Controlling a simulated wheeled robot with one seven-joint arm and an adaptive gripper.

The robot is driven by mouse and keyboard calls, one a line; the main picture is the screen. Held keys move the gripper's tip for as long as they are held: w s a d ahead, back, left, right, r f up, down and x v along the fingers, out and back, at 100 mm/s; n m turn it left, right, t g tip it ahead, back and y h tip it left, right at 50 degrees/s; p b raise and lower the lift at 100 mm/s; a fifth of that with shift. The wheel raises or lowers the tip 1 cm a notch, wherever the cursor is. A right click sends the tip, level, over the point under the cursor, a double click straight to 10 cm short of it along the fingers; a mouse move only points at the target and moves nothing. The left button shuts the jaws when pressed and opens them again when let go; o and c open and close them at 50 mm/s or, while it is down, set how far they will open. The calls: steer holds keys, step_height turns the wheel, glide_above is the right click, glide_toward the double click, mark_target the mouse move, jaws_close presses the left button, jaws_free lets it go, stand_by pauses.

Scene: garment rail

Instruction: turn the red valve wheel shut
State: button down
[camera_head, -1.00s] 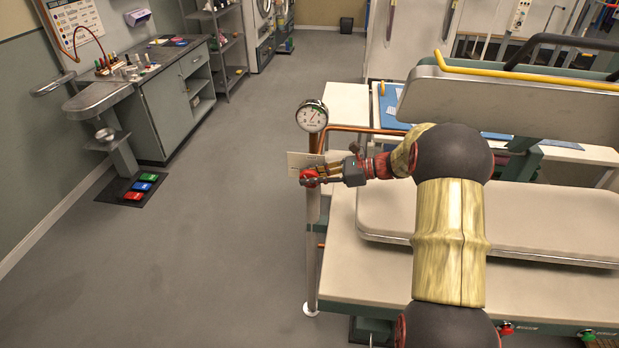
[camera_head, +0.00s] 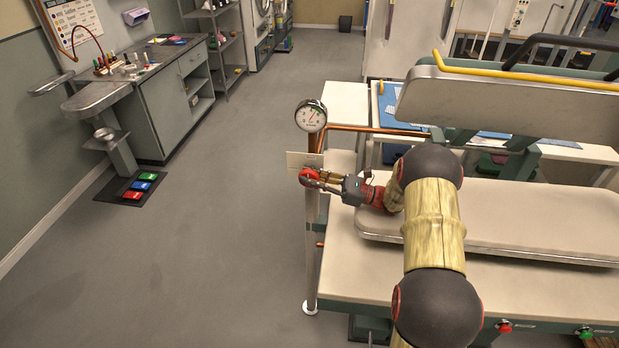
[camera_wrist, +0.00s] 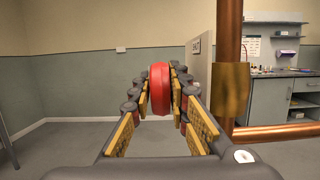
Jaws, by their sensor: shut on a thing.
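The red valve wheel (camera_head: 309,176) sits on the upright copper pipe below a round pressure gauge (camera_head: 311,116). In the wrist view the wheel (camera_wrist: 160,88) shows edge-on as an upright red disc between my fingers. My gripper (camera_head: 318,179) reaches it from the right, and its fingertips (camera_wrist: 161,84) are closed on the wheel's two sides. The far side of the wheel is hidden. The gauge's dial is too small to read with certainty.
The copper pipe (camera_wrist: 230,55) stands close to the right of my fingers, with a brass fitting (camera_wrist: 231,90) and a side branch. The pressing table (camera_head: 350,265) lies under my arm at the right. Open floor (camera_head: 210,190) is to the left.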

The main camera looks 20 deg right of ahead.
stand_by(0.4)
steer(key=c, duration=1.7)
jaws_free()
steer(key=shift+d, duration=0.1)
steer(key=shift+s+d+f, duration=0.15)
steer(key=shift+s+d, duration=0.05)
steer(key=shift+d, duration=0.05)
steer(key=s+d, duration=0.2)
steer(key=d, duration=0.1)
steer(key=s+d, duration=0.2)
steer(key=d, duration=0.2)
steer(key=s+d, duration=0.3)
steer(key=shift+d, duration=0.15)
